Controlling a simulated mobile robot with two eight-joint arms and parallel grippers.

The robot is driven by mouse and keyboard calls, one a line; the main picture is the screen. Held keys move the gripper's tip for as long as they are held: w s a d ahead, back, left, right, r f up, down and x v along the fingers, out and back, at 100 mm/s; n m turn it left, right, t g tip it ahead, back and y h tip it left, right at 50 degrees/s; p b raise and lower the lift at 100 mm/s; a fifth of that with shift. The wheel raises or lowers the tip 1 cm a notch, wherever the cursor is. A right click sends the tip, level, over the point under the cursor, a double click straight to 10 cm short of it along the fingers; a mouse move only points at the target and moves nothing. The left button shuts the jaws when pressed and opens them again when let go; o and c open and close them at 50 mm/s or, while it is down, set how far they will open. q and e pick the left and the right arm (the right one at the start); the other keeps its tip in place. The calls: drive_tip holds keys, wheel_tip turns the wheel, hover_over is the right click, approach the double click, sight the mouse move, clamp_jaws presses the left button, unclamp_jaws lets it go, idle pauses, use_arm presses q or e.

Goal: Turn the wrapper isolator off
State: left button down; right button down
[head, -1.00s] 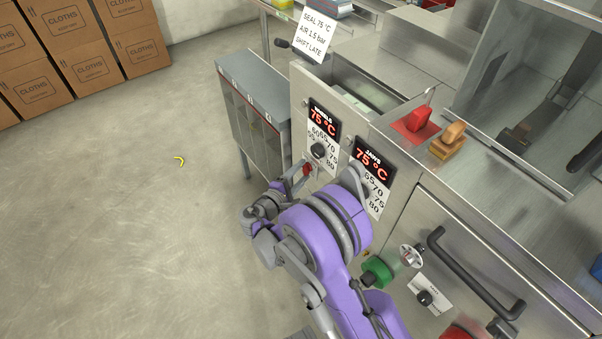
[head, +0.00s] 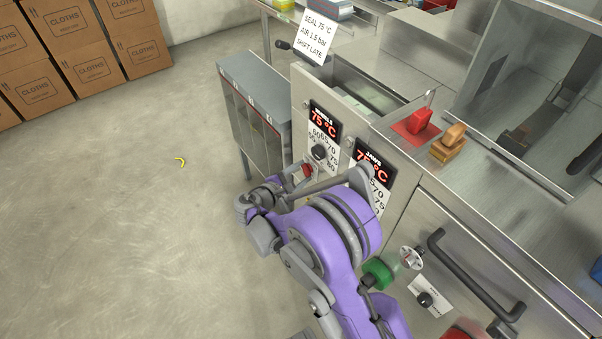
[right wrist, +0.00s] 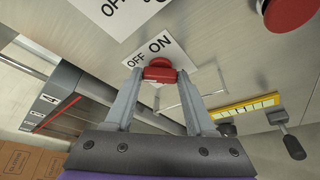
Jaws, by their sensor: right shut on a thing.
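The isolator is a small red handle (right wrist: 160,71) beside a white OFF/ON label (right wrist: 150,50) on the machine's steel panel. In the right wrist view it sits between the fingertips of my right gripper (right wrist: 159,77), which is shut on it. In the head view the red handle (head: 307,169) shows small at the panel's lower left edge, and my purple right arm covers part of the panel near it. The handle's exact setting is hard to read. My left gripper is in neither view.
Two 75 °C displays (head: 324,120) with dials sit just above the handle. A green knob (head: 377,274) and black bar handle (head: 475,275) are to the right. A grey cabinet (head: 252,110) stands left; the floor beyond is mostly open. A red button (right wrist: 285,12) is nearby.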

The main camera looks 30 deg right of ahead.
drive_tip(key=shift+c, duration=1.2)
unclamp_jaws()
drive_tip(key=p+v, duration=0.1)
drive_tip(key=v, duration=1)
drive_tip(key=shift+w, duration=0.1)
